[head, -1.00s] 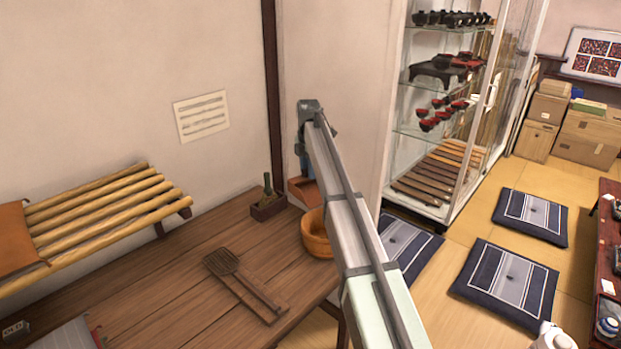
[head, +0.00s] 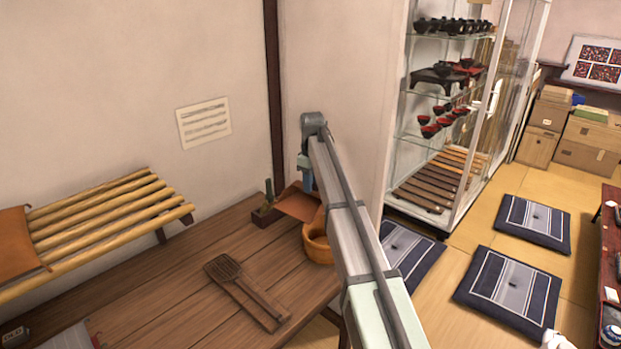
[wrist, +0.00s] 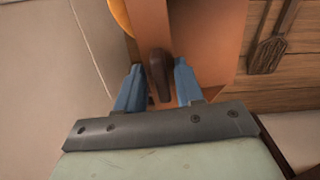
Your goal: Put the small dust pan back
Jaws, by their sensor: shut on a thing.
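The small dust pan (head: 297,205) is a flat orange-brown pan with a dark brown handle. My gripper (head: 306,178) is shut on its handle, with the blue fingers on either side in the wrist view (wrist: 159,68). The pan's flat face (wrist: 212,45) shows beyond the fingers there. In the head view the pan is at the far end of the wooden table, between the small dark box and the wooden tub. It partly covers the box, and my arm hides part of the view beside it. I cannot tell whether the pan touches the table.
The wooden tub (head: 317,246) stands close by the pan. A dark box (head: 264,216) holds a green upright thing. A slotted wooden turner (head: 247,290) lies on the table (head: 180,285). A slatted rack (head: 110,215) on the left wall bears an orange-brown sheet (head: 15,240).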

